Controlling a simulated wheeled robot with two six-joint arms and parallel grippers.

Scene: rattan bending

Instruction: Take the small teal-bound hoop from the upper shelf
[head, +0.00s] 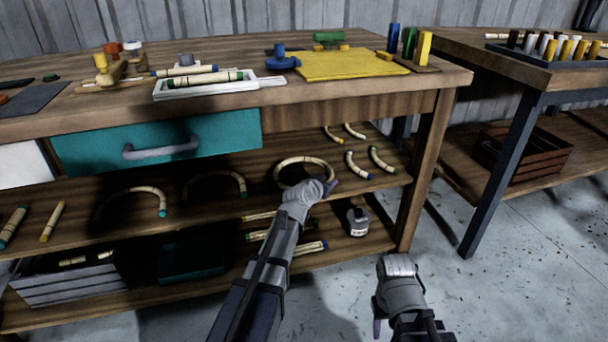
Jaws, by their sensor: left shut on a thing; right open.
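A small pale rattan hoop (277,172) is at the front of the upper shelf (235,212) under the workbench. My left gripper (322,187) is shut on the hoop's near right side. The gripper hides that part of the rim, and I cannot make out the teal binding clearly. I cannot tell whether the hoop still touches the shelf. My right gripper (383,308) is open and empty, low over the floor in front of the bench's right leg.
Curved rattan pieces with teal ends (162,200) and blue ends (352,165) lie either side on the shelf. A teal drawer (90,152) is above left. Below are rattan sticks and a small dark grey object (357,222).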

